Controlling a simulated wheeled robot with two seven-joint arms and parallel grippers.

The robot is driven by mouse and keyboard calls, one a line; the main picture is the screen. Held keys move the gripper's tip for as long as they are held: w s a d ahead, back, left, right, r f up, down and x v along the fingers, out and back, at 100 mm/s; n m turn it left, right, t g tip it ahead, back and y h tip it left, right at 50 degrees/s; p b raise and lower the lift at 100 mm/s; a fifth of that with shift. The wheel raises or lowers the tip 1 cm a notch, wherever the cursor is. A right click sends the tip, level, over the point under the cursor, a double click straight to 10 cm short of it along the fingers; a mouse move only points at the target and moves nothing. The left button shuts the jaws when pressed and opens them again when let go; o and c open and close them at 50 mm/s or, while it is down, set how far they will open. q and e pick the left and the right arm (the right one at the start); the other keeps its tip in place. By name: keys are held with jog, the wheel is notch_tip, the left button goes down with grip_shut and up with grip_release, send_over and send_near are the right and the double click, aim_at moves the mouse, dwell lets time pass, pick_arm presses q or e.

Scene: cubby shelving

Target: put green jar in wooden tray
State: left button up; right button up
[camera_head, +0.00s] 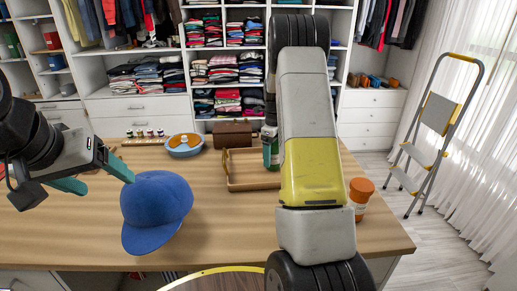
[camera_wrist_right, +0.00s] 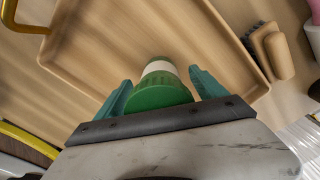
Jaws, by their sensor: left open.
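The green jar (camera_head: 271,152) shows in the head view at the right end of the wooden tray (camera_head: 232,186), partly hidden by my right arm. The tray's floor and rim (camera_wrist_right: 236,52) lie beyond the jar there. I cannot tell whether the jar touches the tray floor. My left gripper (camera_head: 95,176) is open and empty, left of the blue cap.
The blue cap (camera_head: 156,210) lies on the table near the left gripper. An orange-lidded jar (camera_head: 361,194) stands right of my right arm. A brush (camera_wrist_right: 266,45) lies beside the tray.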

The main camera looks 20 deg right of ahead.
notch_tip(320, 180, up, 11)
jog(key=shift+s+r, duration=0.1)
jog(key=shift+r, duration=0.7)
jog(key=s+a+r+n+t+y, duration=0.1)
jog(key=s+a+r+n+t, duration=0.1)
jog(key=s+a+r+n, duration=0.4)
jog(key=s+a+r+n+t+y, duration=0.1)
jog(key=s+a+r+n, duration=0.2)
jog(key=s+r+n, duration=0.35)
jog(key=s+a+f+n+t, duration=0.1)
jog(key=s+a+n, duration=0.3)
jog(key=s+n, duration=0.3)
jog(key=s+a+f+n+t, duration=0.2)
jog(key=s+a+n, duration=0.2)
jog(key=s+n, duration=0.4)
jog(key=s, duration=0.3)
jog(key=shift+s, duration=0.35)
jog(key=shift+n, duration=0.25)
